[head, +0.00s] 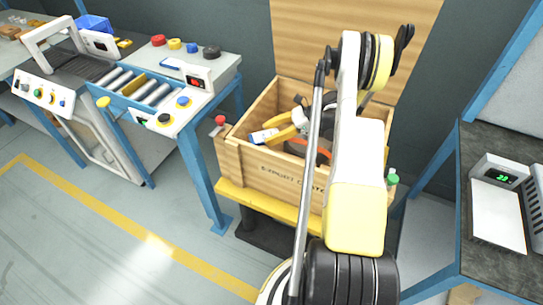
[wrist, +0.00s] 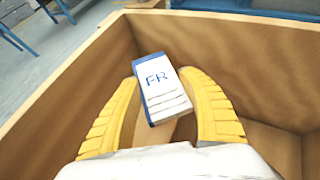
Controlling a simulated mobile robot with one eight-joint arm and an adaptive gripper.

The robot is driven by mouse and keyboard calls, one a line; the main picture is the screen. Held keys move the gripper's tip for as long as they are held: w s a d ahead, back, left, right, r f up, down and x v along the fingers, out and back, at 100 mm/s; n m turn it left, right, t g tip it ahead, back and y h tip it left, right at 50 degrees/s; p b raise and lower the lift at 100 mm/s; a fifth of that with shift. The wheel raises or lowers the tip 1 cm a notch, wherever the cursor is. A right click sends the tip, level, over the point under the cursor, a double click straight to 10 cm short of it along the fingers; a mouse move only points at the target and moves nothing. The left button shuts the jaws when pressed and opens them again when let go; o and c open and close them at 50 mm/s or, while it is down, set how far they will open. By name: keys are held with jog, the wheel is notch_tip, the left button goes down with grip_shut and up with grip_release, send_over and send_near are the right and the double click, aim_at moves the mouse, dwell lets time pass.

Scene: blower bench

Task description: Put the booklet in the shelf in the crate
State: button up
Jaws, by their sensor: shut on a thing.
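The booklet (wrist: 162,82) is white with a blue edge and the blue letters "FR". In the wrist view it sits between the two yellow fingers of my gripper (wrist: 160,76), which is shut on it. In the head view, the booklet (head: 263,136) and my gripper (head: 284,128) are at the wooden crate (head: 262,168), near its left part. The crate's walls (wrist: 75,75) surround the booklet in the wrist view. A wooden partition shows inside at lower right (wrist: 272,145). My gripper hides much of the crate floor, and I cannot make out a shelf.
The crate rests on a yellow-edged stand (head: 262,206). A bench with rollers (head: 150,88) stands to the left. A dark worktop with a grey device (head: 497,171) is at right. Floor at front left is clear.

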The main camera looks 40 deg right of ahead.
aim_at(269, 148)
notch_tip(269, 148, down, 8)
jog(key=b, duration=0.3)
jog(key=shift+r, duration=0.35)
jog(key=o, duration=1.2)
